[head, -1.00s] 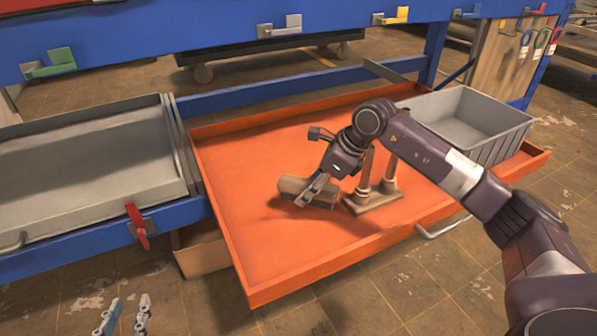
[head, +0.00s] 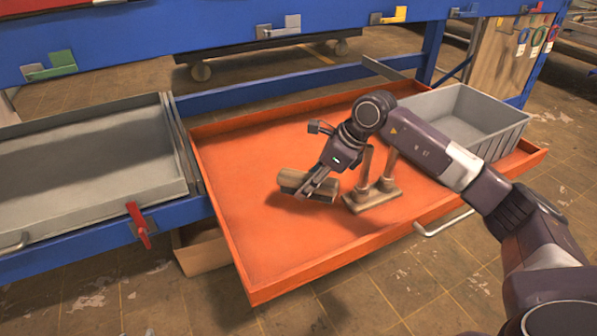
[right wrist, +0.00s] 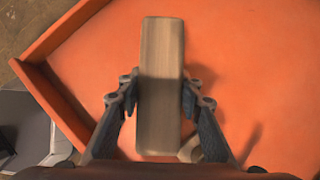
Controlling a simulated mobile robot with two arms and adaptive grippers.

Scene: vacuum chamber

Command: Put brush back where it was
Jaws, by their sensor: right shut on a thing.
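The brush (head: 293,180) shows as a brown wooden block above the orange tray (head: 245,230). My right gripper (head: 318,192) is shut on it, with one finger on each long side. In the right wrist view the block (right wrist: 160,50) lies lengthwise between the fingers (right wrist: 160,88). Its underside and any bristles are hidden. A shadow on the tray floor lies apart from the block, so it appears held a little above the floor.
A wooden stand with two posts (head: 372,198) is in the tray just right of the gripper, partly behind my arm. A grey bin (head: 490,140) stands at the tray's right end. A grey tray (head: 80,160) is at left. The orange tray's left and front floor is clear.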

